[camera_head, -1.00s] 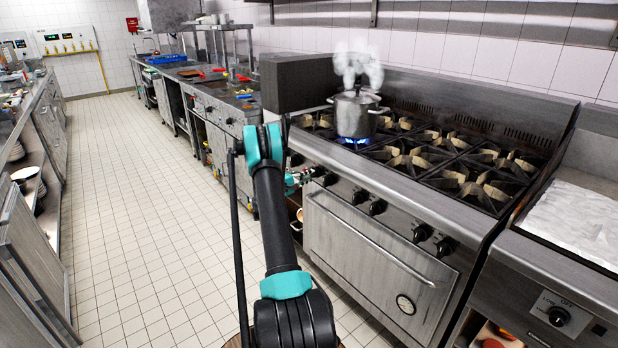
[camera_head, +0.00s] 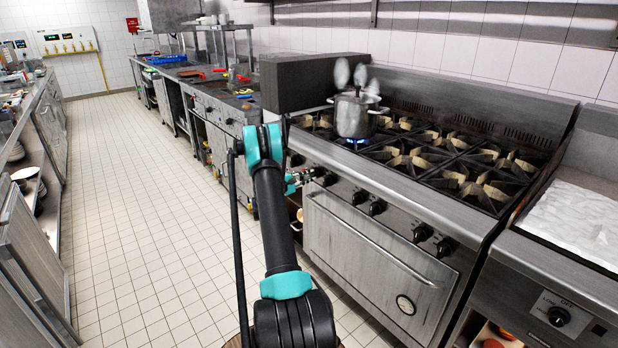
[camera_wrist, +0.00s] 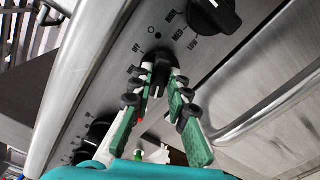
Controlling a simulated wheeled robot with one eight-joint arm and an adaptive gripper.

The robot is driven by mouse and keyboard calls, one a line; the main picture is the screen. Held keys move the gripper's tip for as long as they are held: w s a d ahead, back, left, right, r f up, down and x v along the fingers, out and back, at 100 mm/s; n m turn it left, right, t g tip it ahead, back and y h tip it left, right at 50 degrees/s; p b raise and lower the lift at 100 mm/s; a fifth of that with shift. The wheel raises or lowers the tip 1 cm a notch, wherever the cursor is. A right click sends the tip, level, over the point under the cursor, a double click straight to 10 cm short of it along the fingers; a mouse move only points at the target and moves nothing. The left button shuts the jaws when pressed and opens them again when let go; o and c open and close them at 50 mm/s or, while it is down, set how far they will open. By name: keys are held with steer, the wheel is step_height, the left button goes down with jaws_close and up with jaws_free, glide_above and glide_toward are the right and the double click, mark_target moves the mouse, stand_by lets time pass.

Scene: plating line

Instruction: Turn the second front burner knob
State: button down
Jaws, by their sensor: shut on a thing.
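In the wrist view, a black burner knob (camera_wrist: 158,68) on the steel front panel sits between the fingers of my gripper (camera_wrist: 156,82). The green and white fingers with black pads are closed on its sides. A pale mark shows on the knob's face. In the head view, my gripper (camera_head: 303,178) is at the left part of the stove's knob row; the held knob is mostly hidden there.
Another knob (camera_wrist: 214,14) with printed heat labels is at upper right in the wrist view, and one (camera_wrist: 97,130) at lower left. The oven door handle (camera_head: 370,240) juts out below the panel. The tiled floor (camera_head: 150,220) to the left is clear.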

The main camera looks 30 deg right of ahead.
steer(key=c, duration=1.5)
jaws_free()
steer(key=shift+o, duration=0.2)
steer(key=a, duration=1.2)
steer(key=shift+s, duration=0.45)
